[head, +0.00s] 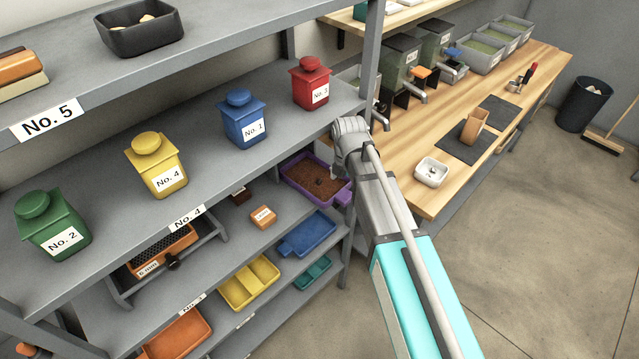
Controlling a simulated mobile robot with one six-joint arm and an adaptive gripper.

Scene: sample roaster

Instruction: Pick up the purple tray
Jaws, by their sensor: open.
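The purple tray (303,191) sits on the middle shelf of the grey rack, at its right end below the red canister. It holds a brown, grainy fill, with a small dark piece at its middle. My arm reaches up from the lower right, and its wrist is just right of and above the tray. My gripper (342,181) is only partly seen by the tray's right end, against the arm. It is open and holds nothing that I can see. I cannot tell whether it touches the tray.
The rack post (366,60) stands close to my wrist, and the shelf with the red canister (311,84) is just above the tray. A small orange box (263,217) is left of the tray; a blue tray (307,234) lies below. A wooden counter (450,190) is at right.

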